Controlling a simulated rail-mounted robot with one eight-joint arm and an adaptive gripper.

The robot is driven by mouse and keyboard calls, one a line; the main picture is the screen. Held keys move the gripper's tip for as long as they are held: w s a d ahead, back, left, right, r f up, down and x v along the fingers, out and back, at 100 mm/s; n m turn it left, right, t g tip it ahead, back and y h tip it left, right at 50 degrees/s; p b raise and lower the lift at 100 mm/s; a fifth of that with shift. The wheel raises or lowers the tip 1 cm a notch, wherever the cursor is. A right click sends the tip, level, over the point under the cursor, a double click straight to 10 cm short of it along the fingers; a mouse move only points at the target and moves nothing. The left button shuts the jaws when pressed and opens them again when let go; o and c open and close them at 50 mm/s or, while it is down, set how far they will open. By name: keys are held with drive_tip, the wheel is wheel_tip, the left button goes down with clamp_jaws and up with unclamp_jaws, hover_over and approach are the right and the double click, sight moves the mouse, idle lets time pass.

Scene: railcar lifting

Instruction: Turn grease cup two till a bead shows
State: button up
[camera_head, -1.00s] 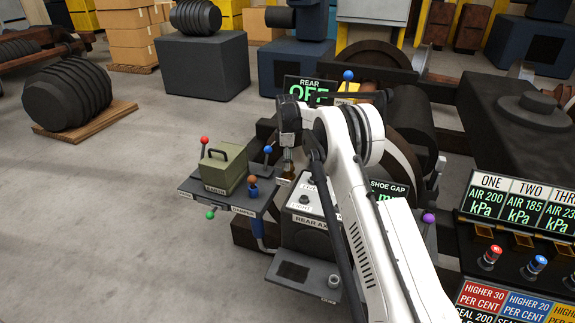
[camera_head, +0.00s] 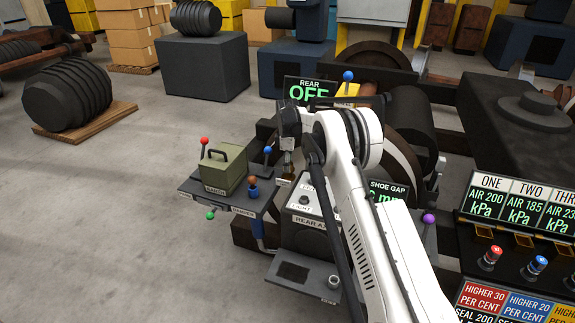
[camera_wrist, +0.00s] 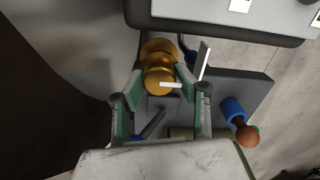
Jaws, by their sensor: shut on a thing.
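A brass-coloured grease cup (camera_wrist: 159,62) shows in the wrist view, with a small white mark on its near side. My gripper (camera_wrist: 157,82) is shut on it, one green-sided finger on each side. I cannot tell from its look which number the cup carries, and no bead can be made out. In the head view my gripper (camera_head: 287,165) is a small shape beside the grey rear-axle box, and my white arm hides much of what lies behind it.
A grey shelf (camera_head: 222,203) left of my gripper holds a green box (camera_head: 224,170) and several ball-topped levers. A blue-sleeved brown knob (camera_wrist: 240,122) is near the gripper's right side. An "OFF" display (camera_head: 310,90) stands behind. Open floor lies to the left.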

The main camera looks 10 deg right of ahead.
drive_tip(key=shift+m, duration=0.3)
drive_tip(key=m+b, duration=0.2)
drive_tip(key=m, duration=0.3)
drive_tip(key=shift+w+d, duration=0.1)
drive_tip(key=m+b, duration=0.2)
drive_tip(key=m, duration=0.4)
drive_tip(key=shift+d+m, duration=0.1)
drive_tip(key=shift+m, duration=0.3)
drive_tip(key=m, duration=0.6)
drive_tip(key=shift+d+b, duration=0.1)
drive_tip(key=shift+b, duration=0.25)
drive_tip(key=m, duration=0.6)
drive_tip(key=shift+d, duration=0.1)
drive_tip(key=shift+m, duration=0.3)
drive_tip(key=o, duration=1.1)
drive_tip(key=shift+o, duration=0.2)
